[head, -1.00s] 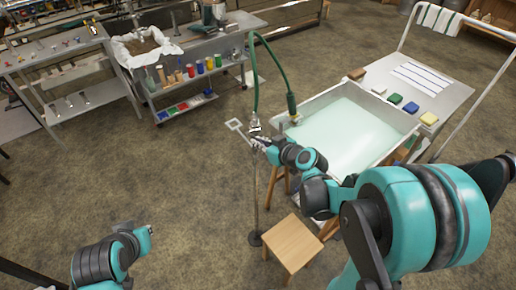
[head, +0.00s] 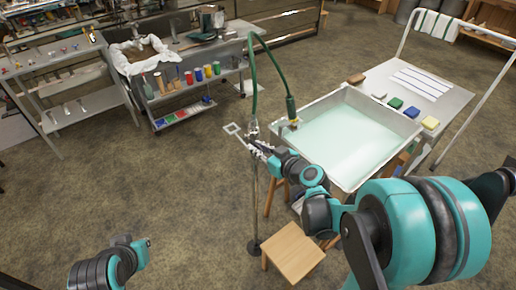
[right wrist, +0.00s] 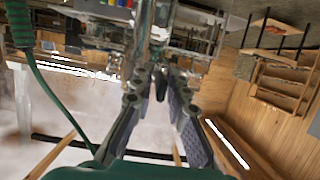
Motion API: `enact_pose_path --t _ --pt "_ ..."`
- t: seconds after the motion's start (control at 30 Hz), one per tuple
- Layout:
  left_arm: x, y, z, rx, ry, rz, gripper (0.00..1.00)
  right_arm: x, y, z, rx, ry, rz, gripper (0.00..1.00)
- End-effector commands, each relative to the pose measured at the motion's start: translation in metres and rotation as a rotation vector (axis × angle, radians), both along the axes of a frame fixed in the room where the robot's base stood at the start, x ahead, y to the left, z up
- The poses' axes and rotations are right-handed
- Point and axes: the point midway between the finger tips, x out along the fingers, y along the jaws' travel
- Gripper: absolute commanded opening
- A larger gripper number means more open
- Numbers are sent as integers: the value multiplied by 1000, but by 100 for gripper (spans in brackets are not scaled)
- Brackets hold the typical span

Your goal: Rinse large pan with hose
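The large pan (head: 329,168) is a white rectangular basin of pale green liquid, right of centre in the head view. The green hose (head: 276,62) arches from a slim upright stand to a nozzle (head: 291,108) at the pan's left corner; the hose also shows in the right wrist view (right wrist: 42,85). My right gripper (head: 254,143) is at the stand's metal fitting, left of the pan. In the right wrist view its fingers (right wrist: 156,62) converge at shiny metal parts; grip or contact is unclear. My left gripper (head: 145,243) is low at left, far from the pan, its fingers too small to read.
A wooden stool (head: 293,252) stands below the pan, near my right arm. A side table (head: 440,92) right of the pan holds coloured blocks beside a white rail. A cart (head: 205,92) with bottles stands at back left. The floor between is clear.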

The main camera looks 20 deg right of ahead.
Motion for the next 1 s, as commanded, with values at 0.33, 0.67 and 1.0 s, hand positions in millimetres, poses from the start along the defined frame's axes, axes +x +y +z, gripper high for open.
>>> enact_pose_path --t 0.33,0.67,1.0 --pt "0 0 0 0 0 0 0 -6 -2 2 1 1 0 16" --pt "0 0 0 0 0 0 0 -61 -23 20 0 1 -4 16" --pt "0 0 0 0 0 0 0 -102 -38 34 0 0 -2 16"
